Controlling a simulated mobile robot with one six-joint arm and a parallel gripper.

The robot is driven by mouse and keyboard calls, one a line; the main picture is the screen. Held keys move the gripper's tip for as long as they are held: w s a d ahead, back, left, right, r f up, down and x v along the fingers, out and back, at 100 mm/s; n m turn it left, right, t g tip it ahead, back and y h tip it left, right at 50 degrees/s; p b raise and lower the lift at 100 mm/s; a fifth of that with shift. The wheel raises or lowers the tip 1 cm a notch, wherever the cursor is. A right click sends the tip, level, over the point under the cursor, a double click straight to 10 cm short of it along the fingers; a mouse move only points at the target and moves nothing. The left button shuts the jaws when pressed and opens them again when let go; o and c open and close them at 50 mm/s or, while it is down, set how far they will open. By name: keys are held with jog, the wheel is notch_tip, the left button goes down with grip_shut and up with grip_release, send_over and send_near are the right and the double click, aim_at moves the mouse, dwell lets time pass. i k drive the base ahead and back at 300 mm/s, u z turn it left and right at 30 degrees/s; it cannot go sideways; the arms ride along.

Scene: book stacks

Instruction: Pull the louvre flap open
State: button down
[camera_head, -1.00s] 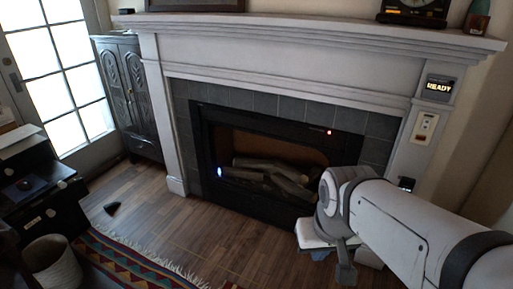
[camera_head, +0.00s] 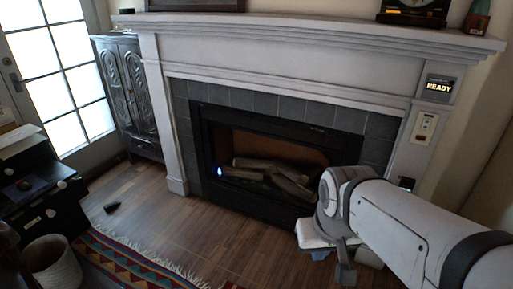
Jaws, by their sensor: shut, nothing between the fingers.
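The black-framed fireplace insert (camera_head: 262,124) stands in the middle, with logs (camera_head: 272,172) in its opening. A dark lower strip (camera_head: 255,203) runs below the logs. I cannot make out slats or a distinct louvre flap on it, and its right end is hidden behind my arm. My arm comes in from the lower right and bends down in front of the fireplace's right side. My gripper (camera_head: 345,272) shows only partly below the bend, grey and pointing down, shut and empty. I cannot tell whether it touches anything.
A patterned rug (camera_head: 130,262) and basket (camera_head: 52,265) are lower left. The wooden floor before the fireplace is clear.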

aim_at(255, 204)
jog(key=z, duration=1.2)
jog(key=i, duration=1.8)
jog(key=u, duration=1.2)
